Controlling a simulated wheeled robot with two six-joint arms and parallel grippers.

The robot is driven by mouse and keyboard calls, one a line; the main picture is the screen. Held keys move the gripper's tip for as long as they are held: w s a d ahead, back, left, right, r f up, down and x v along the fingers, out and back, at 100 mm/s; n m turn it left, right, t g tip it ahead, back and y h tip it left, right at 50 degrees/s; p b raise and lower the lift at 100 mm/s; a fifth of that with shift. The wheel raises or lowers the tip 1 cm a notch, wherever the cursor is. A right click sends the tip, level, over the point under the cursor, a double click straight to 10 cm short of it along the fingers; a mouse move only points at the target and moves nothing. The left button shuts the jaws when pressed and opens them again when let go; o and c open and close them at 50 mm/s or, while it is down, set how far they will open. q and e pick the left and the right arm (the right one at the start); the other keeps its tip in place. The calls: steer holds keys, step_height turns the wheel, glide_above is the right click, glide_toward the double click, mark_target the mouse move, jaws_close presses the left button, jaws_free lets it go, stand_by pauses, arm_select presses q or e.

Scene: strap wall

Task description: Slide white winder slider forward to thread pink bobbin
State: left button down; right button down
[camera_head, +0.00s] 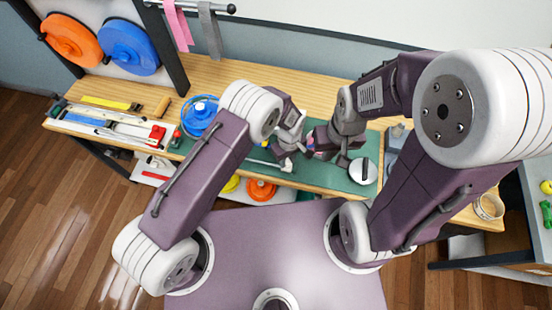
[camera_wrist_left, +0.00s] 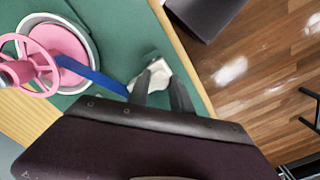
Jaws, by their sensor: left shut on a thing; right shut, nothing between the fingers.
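The pink bobbin (camera_wrist_left: 58,45) sits in a round pale holder at the left of the left wrist view, with a pink handwheel (camera_wrist_left: 22,68) over it. A blue strap (camera_wrist_left: 92,76) runs from the bobbin toward my left gripper (camera_wrist_left: 160,92). That gripper is shut on the white slider (camera_wrist_left: 157,72), which shows at its fingertips above the green mat. In the head view my left gripper (camera_head: 283,156) is low over the mat. My right gripper (camera_head: 312,152) is shut and empty close to its right. The arms hide most of the bobbin there.
The green mat (camera_head: 325,176) lies on the wooden bench (camera_head: 250,75). A white round piece (camera_head: 362,171) stands right of the grippers. A blue spool (camera_head: 200,115) and several tools lie to the left. The bench's front edge is close to my left gripper.

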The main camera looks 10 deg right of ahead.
arm_select(q)
steer(key=shift+d, duration=0.2)
steer(key=c, duration=1.3)
jaws_free()
steer(key=shift+o, duration=0.9)
steer(key=shift+s+d, duration=0.15)
